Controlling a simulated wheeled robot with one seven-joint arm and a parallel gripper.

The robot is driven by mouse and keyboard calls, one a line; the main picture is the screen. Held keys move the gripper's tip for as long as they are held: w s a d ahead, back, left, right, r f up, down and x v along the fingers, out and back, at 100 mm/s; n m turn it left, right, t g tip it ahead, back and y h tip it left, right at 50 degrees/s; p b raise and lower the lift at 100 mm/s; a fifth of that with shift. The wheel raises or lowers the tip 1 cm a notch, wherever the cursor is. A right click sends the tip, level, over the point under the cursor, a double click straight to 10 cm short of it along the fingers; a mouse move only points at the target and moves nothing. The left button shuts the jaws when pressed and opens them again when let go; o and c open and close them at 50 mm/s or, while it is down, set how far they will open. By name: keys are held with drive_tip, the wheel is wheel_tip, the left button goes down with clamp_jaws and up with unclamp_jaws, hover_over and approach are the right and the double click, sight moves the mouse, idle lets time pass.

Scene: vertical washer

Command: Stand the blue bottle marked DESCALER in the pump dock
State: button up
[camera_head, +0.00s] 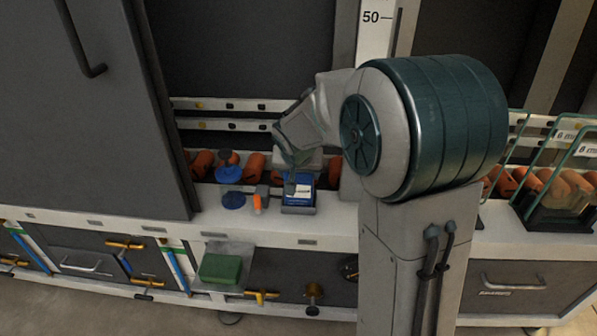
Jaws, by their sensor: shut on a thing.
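A blue bottle (299,202) with a white label stands near the front of the white ledge, at the middle of the head view. The label is too small to read. My gripper (291,184) reaches down from above and is shut on the bottle; the fingers hide part of its top. A grey edge shows under the bottle. I cannot tell whether this is the pump dock or whether the bottle rests fully on it.
Left of the bottle are a small orange-and-grey item (258,200), a blue disc (233,200) and a blue round part (229,173). Orange cylinders (254,166) line the back. A large grey panel (105,120) stands left; a glass-sided bin (553,205) stands right.

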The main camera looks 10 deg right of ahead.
drive_tip(key=o, duration=1.5)
drive_tip(key=shift+c, duration=0.2)
drive_tip(key=p+v, duration=0.3)
drive_tip(key=v, duration=1)
drive_tip(key=shift+r+p, duration=0.3)
drive_tip(key=shift+r, duration=0.1)
drive_tip(key=shift+s+a, duration=0.1)
drive_tip(key=s+d+r+n+g+y+p, duration=0.1)
drive_tip(key=s+d+r+n+g+p, duration=0.1)
drive_tip(key=s+r+p, duration=1.6)
drive_tip(key=s+n+g+p, duration=0.1)
drive_tip(key=s+p, duration=0.1)
drive_tip(key=p, duration=0.3)
drive_tip(key=shift+s+y, duration=0.4)
